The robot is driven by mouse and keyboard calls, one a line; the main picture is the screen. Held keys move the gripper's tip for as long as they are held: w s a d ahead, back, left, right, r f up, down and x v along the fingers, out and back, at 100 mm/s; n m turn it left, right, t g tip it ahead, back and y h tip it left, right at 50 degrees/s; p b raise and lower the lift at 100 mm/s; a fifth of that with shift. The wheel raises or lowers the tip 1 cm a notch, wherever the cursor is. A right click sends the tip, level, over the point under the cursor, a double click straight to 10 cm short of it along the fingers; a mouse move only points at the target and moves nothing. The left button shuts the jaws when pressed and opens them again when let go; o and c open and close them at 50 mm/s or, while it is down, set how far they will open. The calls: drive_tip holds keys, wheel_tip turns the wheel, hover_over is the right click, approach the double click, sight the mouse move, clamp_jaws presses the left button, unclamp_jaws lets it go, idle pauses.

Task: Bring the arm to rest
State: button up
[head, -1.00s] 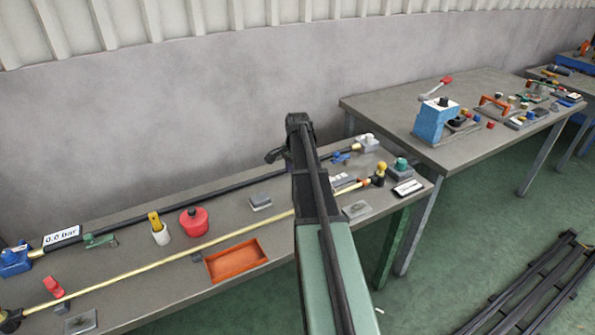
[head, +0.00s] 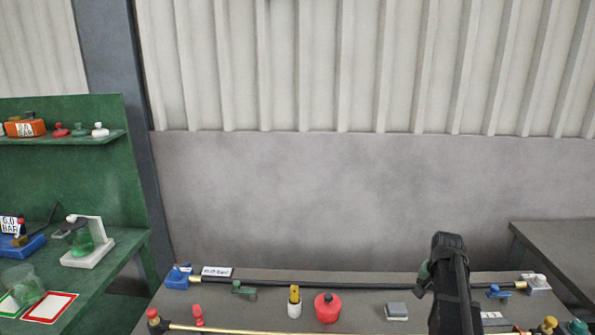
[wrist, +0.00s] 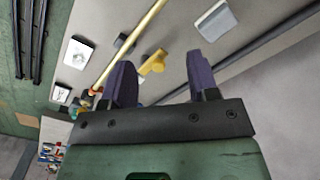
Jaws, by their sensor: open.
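My gripper (wrist: 160,60) shows in the wrist view with its two purple fingers apart and nothing between them. Behind the fingers lie the grey table with a yellow rod (wrist: 130,45) and a yellow-handled part (wrist: 152,64), seen at a slant. In the head view my dark arm (head: 452,285) stands upright at the lower right, in front of the table. The fingers cannot be made out in that view.
The grey table (head: 270,315) carries a red round-knobbed part (head: 328,308), a yellow-topped white cup (head: 294,302), a grey block (head: 396,311) and a dark pipe (head: 345,285). A green bench (head: 105,268) stands left. The wall above is clear.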

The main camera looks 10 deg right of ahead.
drive_tip(key=s+a+n, duration=0.3)
drive_tip(key=a, duration=0.7)
drive_tip(key=s+a+n, duration=0.3)
drive_tip(key=a, duration=0.7)
drive_tip(key=s+a+n, duration=0.4)
drive_tip(key=a, duration=0.6)
drive_tip(key=shift+a, duration=0.25)
